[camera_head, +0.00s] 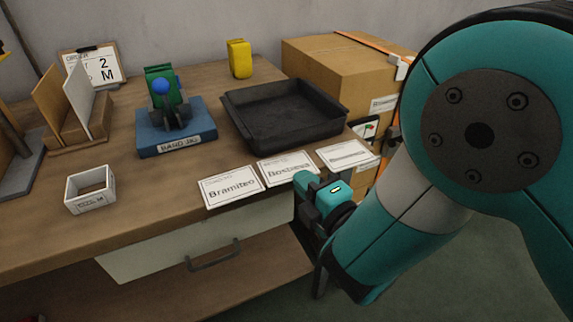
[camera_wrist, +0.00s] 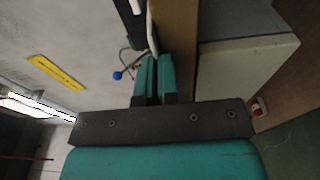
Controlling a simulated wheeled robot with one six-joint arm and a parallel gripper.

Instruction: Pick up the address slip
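Three white printed slips lie in a row along the front right edge of the table. The left slip (camera_head: 231,186) seems to read "Bramiteo". The middle slip (camera_head: 288,168) has less legible print, and the right slip (camera_head: 346,153) is at the table's right corner. I cannot tell from the print which is the address slip. My gripper (camera_head: 306,184) is at the front edge, beside the middle slip and partly over its near corner in the picture. In the wrist view its teal fingers (camera_wrist: 155,72) are close together, with no slip clearly visible between them.
A black tray (camera_head: 235,115) stands behind the slips. A blue base (camera_head: 160,144) with a green and blue device, a white square frame (camera_head: 72,194) and a yellow object (camera_head: 239,58) are on the table. A cardboard box (camera_head: 335,75) stands at right. A drawer (camera_head: 160,252) is below.

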